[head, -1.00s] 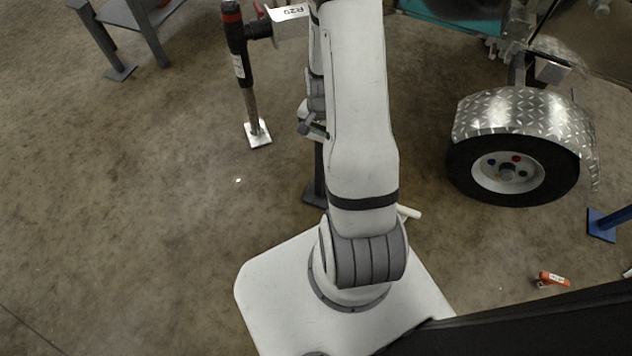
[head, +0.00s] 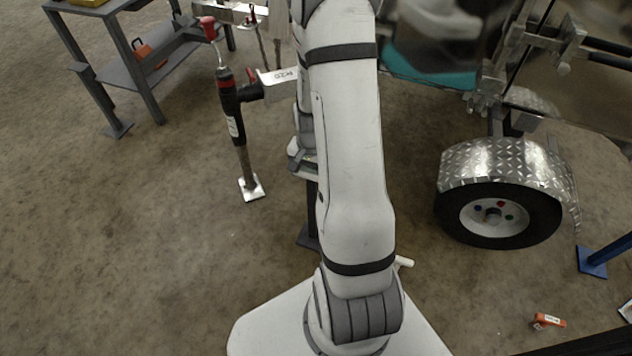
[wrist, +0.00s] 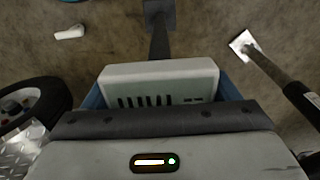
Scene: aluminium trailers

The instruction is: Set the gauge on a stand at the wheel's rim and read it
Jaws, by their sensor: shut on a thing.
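The wheel (head: 497,218), a black tyre with a pale hub and coloured nuts, stands under a treadplate mudguard (head: 500,163) at the right of the head view. Its edge also shows at the left of the wrist view (wrist: 48,98). In the wrist view my gripper (wrist: 160,92) is shut on the gauge (wrist: 160,71), a pale box with a greenish display, with blue on both sides. A dark post with a flat foot (wrist: 160,15) shows beyond the gauge, perhaps the stand; I cannot tell whether they touch. My gripper is hidden in the head view.
A black jack post with a red top (head: 231,115) stands left of my arm. A grey bench (head: 150,85) is at the upper left. A blue foot plate (head: 592,262) and an orange item (head: 548,320) are at the right. The floor at left is clear.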

